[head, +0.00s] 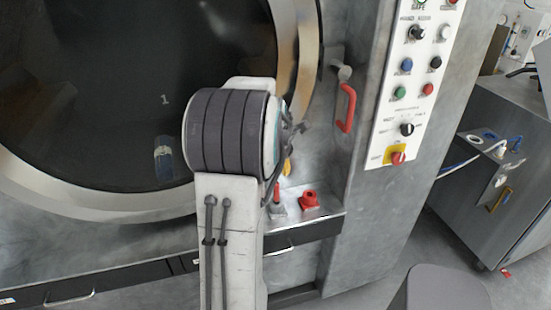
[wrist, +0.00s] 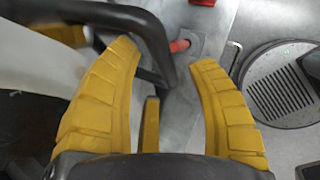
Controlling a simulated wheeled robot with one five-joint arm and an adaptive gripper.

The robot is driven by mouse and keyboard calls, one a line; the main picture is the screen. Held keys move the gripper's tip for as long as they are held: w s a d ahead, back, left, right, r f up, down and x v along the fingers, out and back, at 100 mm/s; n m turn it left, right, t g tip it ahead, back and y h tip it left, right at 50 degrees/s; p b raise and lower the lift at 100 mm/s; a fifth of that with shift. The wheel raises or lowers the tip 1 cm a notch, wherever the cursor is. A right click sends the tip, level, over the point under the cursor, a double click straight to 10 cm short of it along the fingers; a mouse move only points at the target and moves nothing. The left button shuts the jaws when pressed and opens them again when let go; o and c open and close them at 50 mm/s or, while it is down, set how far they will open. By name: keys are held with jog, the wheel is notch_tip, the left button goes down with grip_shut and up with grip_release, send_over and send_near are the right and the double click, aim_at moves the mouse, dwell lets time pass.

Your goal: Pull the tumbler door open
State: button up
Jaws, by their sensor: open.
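The tumbler door (head: 90,90) is a large round dark glass in a pale metal ring, filling the left of the head view. It looks closed. My arm stands in front of its lower right edge. My gripper is mostly hidden behind the arm there; one yellow finger shows at the ring's edge. In the wrist view my gripper (wrist: 163,58) is open, its yellow fingers apart. A dark curved bar (wrist: 150,35), apparently the door handle, crosses from the upper left and ends between the fingertips. I cannot tell whether it touches a finger.
A red handle (head: 346,108) and a control panel (head: 415,75) with buttons are right of the door. A metal ledge (head: 325,208) below carries a red fitting (head: 309,201). A metal cabinet (head: 500,165) stands at the far right.

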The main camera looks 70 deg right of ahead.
jog(key=shift+x, duration=1.45)
grip_shut()
